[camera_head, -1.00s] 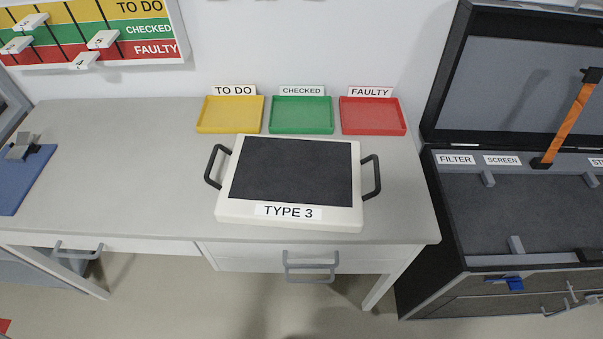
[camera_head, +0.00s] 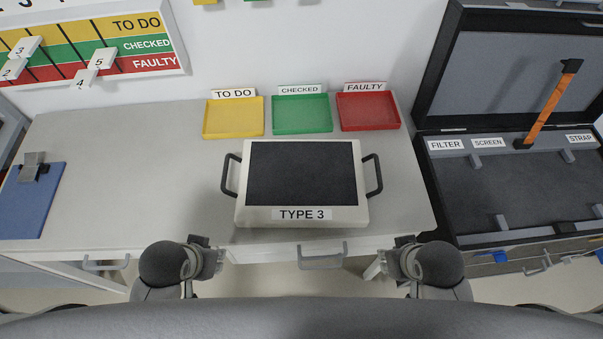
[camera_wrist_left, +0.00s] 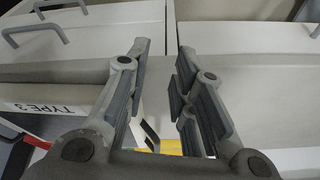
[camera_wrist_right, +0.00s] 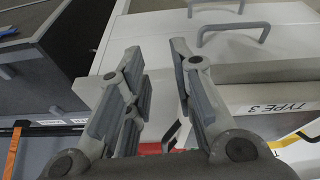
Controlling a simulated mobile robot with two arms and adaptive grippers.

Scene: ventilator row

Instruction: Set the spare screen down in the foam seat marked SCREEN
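The spare screen (camera_head: 302,178), a white slab with a dark panel, two side handles and a TYPE 3 label, lies on the grey table. Its label edge also shows in the left wrist view (camera_wrist_left: 60,108) and the right wrist view (camera_wrist_right: 285,103). The foam seat marked SCREEN (camera_head: 489,142) is in the open black case at right. My left gripper (camera_wrist_left: 160,65) is open and empty, in front of the screen's left side. My right gripper (camera_wrist_right: 152,65) is open and empty, in front of its right side. Both are apart from the handles.
Yellow (camera_head: 233,118), green (camera_head: 302,114) and red (camera_head: 368,111) trays stand behind the screen. A blue clipboard (camera_head: 30,205) lies at the table's left. An orange strap (camera_head: 550,103) stands at the case's hinge side. Drawer handles (camera_head: 322,257) jut from the table front.

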